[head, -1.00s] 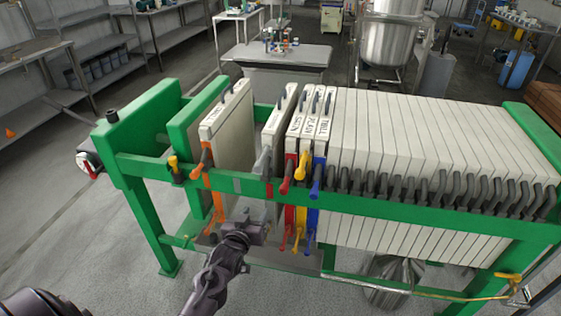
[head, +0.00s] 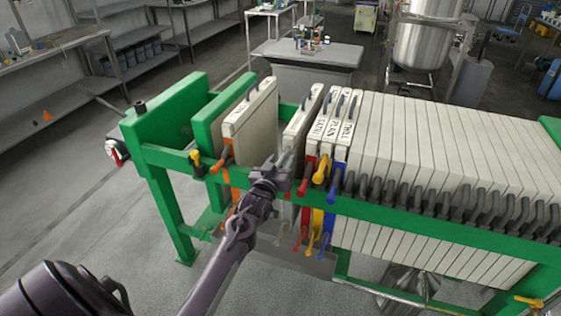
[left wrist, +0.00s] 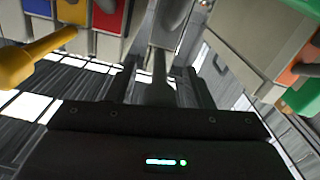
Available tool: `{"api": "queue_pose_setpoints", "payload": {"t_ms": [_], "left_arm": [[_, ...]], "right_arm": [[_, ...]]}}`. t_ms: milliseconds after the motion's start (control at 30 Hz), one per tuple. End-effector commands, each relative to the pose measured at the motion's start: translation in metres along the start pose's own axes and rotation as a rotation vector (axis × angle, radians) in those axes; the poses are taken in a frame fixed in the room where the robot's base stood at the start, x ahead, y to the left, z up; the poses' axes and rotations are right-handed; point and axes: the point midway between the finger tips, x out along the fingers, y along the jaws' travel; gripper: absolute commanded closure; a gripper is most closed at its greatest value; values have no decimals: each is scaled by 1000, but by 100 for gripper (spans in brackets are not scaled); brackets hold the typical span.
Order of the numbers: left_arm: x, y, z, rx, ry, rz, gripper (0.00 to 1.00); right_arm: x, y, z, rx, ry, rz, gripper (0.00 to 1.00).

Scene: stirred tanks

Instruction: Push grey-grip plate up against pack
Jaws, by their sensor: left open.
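The grey-grip plate (head: 300,122) is a pale upright plate hanging on the green rails. It stands just left of the pack (head: 410,145), whose near plates have red, yellow and blue grips; a narrow gap seems to lie between them. My left gripper (head: 286,160) is open at the near rail, at the grey grip, and hides most of it in the head view. In the left wrist view a grey bar, apparently the grey grip (left wrist: 161,62), lies between the open fingers; contact cannot be told. My right gripper is not in view.
An orange-grip plate (head: 250,116) stands to the left, with a wide gap before the grey-grip plate. Green end plates (head: 165,115) stand further left. The green near rail (head: 400,208) runs below the grips. The red grip (head: 306,180) is close right of my gripper.

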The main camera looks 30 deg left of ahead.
Motion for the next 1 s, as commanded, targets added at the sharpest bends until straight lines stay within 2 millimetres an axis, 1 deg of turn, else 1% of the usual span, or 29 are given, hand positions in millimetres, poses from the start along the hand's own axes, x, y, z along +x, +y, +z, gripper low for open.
{"api": "queue_pose_setpoints", "payload": {"t_ms": [167, 500, 533, 767, 867, 1000], "left_arm": [[0, 0, 0, 0, 0, 1, 53], [0, 0, 0, 0, 0, 1, 98], [0, 0, 0, 0, 0, 1, 100], [0, 2, 1, 0, 0, 1, 100], [0, 10, 2, -2, 0, 1, 100], [0, 27, 6, -3, -1, 4, 100]], "right_arm": [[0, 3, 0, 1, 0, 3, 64], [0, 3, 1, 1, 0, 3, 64], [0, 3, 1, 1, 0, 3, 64], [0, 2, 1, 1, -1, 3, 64], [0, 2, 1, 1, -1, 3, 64], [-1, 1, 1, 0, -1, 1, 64]]}}
